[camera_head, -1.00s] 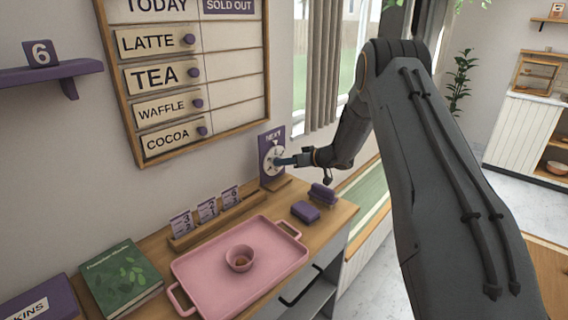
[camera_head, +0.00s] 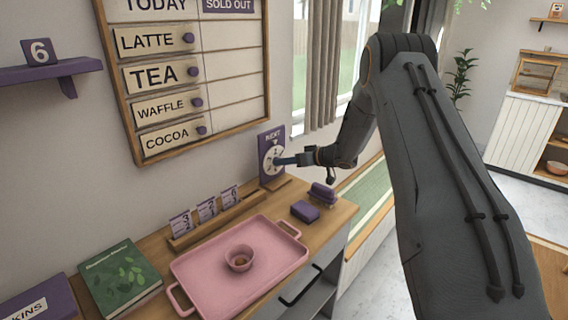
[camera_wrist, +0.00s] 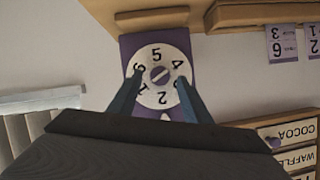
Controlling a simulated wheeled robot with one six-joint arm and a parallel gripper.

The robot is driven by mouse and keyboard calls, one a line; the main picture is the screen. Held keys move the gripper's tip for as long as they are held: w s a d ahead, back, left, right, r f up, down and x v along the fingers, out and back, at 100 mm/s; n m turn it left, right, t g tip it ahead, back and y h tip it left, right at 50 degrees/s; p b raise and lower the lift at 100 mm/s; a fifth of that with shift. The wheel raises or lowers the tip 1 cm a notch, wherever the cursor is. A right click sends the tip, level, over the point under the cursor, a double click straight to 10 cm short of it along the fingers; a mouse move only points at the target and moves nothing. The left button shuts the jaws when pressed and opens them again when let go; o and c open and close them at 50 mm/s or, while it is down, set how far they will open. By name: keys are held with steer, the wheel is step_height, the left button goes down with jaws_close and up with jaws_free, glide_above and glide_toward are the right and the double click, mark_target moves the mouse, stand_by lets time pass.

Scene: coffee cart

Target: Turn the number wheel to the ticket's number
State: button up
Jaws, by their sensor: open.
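The number wheel (camera_head: 271,159) is a white disc on an upright purple stand (camera_head: 265,141) marked NEXT with a pointer above the disc. In the head view my gripper (camera_head: 288,160) reaches the wheel from the right. Small numbered tickets (camera_head: 207,209) stand in a wooden rack; the middle one reads 2.
A pink tray (camera_head: 205,290) with a small bowl (camera_head: 239,258) lies on the counter. A purple block (camera_head: 305,211) and a purple brush-like item (camera_head: 322,193) sit right of the rack. A menu board (camera_head: 268,60) hangs above.

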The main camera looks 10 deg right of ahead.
steer(key=b+v, duration=0.1)
steer(key=v, duration=0.5)
steer(key=shift+s+d+b, duration=0.2)
steer(key=shift+b, duration=0.1)
steer(key=shift+r, duration=0.15)
steer(key=s+a+m+g+h, duration=0.1)
steer(key=s+g+h, duration=0.2)
steer(key=s, duration=1.1)
steer(key=s+a+f+m+g+h+b, duration=0.1)
steer(key=s+a+m+g+h, duration=0.1)
steer(key=s, duration=1.2)
steer(key=s+a+m+g+h, duration=0.2)
steer(key=s+g+h, duration=0.1)
steer(key=s, duration=1.1)
steer(key=shift+a+f+g+h, duration=0.15)
steer(key=shift+a+g+h, duration=0.1)
steer(key=shift+g+h, duration=0.15)
